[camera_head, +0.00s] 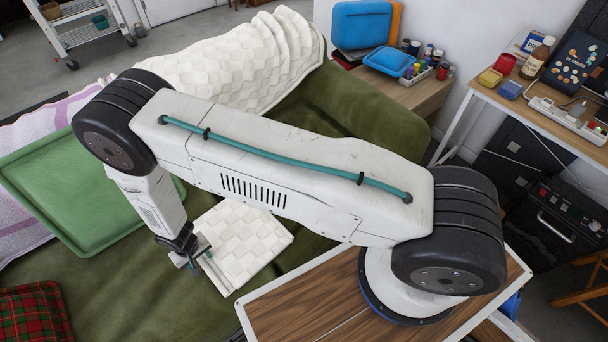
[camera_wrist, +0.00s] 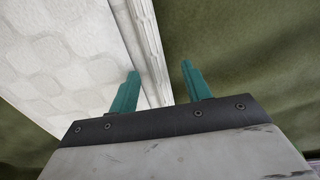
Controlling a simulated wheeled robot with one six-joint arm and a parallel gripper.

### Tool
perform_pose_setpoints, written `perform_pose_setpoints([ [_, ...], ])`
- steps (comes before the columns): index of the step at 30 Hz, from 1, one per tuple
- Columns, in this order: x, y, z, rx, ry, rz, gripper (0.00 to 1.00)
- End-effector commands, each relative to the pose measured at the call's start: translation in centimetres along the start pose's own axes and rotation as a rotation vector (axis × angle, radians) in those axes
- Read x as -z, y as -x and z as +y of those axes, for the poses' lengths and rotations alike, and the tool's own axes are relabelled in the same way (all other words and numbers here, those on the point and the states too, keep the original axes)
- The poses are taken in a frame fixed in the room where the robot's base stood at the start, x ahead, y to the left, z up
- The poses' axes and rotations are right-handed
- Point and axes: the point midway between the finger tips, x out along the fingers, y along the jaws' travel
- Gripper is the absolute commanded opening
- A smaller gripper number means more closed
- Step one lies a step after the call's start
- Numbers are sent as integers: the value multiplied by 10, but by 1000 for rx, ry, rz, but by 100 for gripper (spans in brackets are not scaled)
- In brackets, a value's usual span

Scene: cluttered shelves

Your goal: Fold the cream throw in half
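A cream, checker-textured throw (camera_head: 246,238) lies as a flat, roughly rectangular piece on the green sofa seat, partly hidden behind my arm. In the wrist view the throw (camera_wrist: 65,50) fills the left side, and its edge shows several stacked layers. My gripper (camera_head: 193,258) is at the throw's left edge, pointing down. In the wrist view its two teal fingers (camera_wrist: 160,72) are apart, with the layered edge running between them. I cannot tell whether the fingers touch the cloth. A second, larger cream checkered cloth (camera_head: 235,62) is draped over the sofa back.
A green tray (camera_head: 75,195) lies on the sofa to the left, and a red plaid cloth (camera_head: 32,315) is at the lower left. The green seat (camera_head: 140,295) is bare in front of the throw. A wooden-topped surface (camera_head: 300,305) is at the right front.

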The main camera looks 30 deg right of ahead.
Motion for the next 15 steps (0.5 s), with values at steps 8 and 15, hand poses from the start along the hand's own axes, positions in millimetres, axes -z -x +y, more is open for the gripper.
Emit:
perform_pose_setpoints([
  [8, 0, 3, 0, 0, 0, 0, 48],
  [15, 0, 26, -1, 0, 1, 1, 48],
])
